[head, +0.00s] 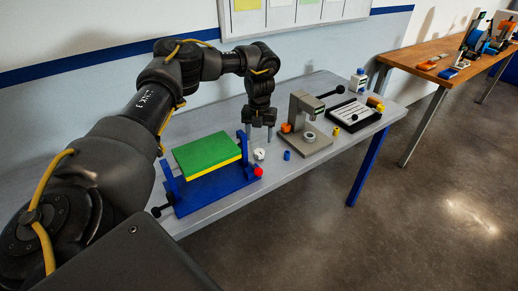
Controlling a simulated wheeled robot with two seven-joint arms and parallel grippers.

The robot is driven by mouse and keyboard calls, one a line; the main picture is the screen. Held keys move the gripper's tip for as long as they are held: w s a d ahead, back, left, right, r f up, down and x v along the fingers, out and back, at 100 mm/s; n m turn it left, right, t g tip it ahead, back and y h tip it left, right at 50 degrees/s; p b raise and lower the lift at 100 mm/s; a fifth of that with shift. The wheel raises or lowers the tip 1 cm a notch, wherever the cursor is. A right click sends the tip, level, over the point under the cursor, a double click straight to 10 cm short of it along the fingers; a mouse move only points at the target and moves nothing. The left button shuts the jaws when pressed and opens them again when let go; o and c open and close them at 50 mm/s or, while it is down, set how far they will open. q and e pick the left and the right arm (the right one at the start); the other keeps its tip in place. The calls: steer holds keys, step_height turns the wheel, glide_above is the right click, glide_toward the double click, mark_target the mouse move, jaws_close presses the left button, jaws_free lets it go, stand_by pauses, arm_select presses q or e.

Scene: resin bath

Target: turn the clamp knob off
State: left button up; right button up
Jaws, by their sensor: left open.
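My left gripper (258,138) points down over the grey table, with its two fingers apart and nothing seen between them. Just below it is a small white round part (259,154). In front of and left of the gripper is a blue fixture (208,190) holding a green and yellow block (207,153). A red knob (258,172) is at the fixture's right front corner, and a black ball-ended handle (157,211) is at its left. I cannot tell which part is the clamp knob or how it is turned. My right gripper is out of view.
A grey press-like stand (305,128) with an orange part (286,128) is right of the gripper. A small blue cylinder (287,155) stands between. A black tray (353,113) and a bottle (358,81) are farther right. A wooden table (425,55) stands beyond.

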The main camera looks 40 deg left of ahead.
mark_target(259, 152)
arm_select(q)
step_height(259, 152, down, 7)
steer(key=shift+r+p, duration=0.1)
steer(key=shift+p, duration=0.45)
steer(key=c, duration=1)
